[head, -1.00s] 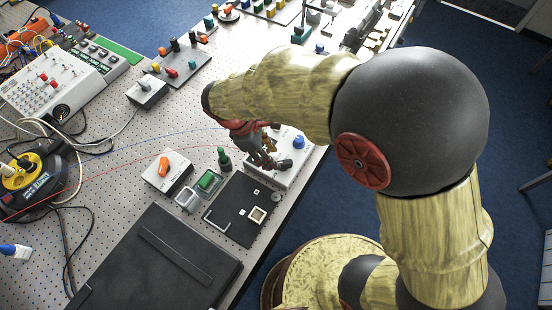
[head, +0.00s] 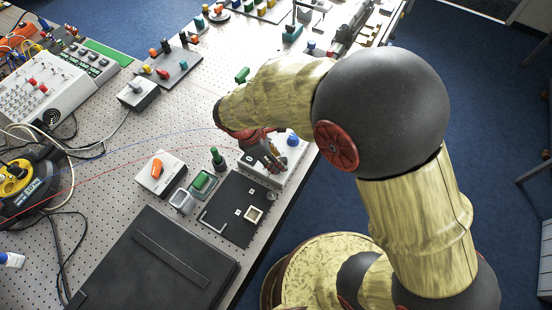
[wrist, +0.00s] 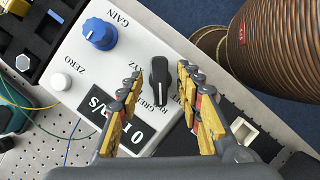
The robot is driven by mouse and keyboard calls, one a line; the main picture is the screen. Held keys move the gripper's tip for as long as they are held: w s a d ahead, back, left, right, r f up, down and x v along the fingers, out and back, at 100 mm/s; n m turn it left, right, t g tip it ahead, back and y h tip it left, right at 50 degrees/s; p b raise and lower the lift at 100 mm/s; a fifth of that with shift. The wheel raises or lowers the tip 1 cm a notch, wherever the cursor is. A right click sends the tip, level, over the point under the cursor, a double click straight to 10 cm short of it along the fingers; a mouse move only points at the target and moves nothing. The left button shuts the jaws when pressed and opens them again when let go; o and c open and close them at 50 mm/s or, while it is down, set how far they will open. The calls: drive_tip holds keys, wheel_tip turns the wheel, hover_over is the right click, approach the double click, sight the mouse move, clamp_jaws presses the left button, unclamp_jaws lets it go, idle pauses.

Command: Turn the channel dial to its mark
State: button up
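The dial is a black pointer knob (wrist: 160,72) on the white box (wrist: 92,68), in the wrist view. Lettering around it is partly hidden. I cannot make out its mark. My gripper (wrist: 162,80) is open, with one finger on each side of the knob and a visible gap at the left finger. In the head view the white box (head: 292,165) stands near the table's right edge, and my gripper (head: 272,162) is down at it, hiding part of its top.
The same box has a blue GAIN knob (wrist: 100,34), a white ZERO button (wrist: 61,82) and a dark display (wrist: 125,130). A black panel (head: 235,208), a green peg (head: 217,156) and a box with an orange knob (head: 159,172) stand close by. Thin wires cross the table.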

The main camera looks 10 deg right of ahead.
drive_tip(key=shift+c, duration=1.4)
clamp_jaws()
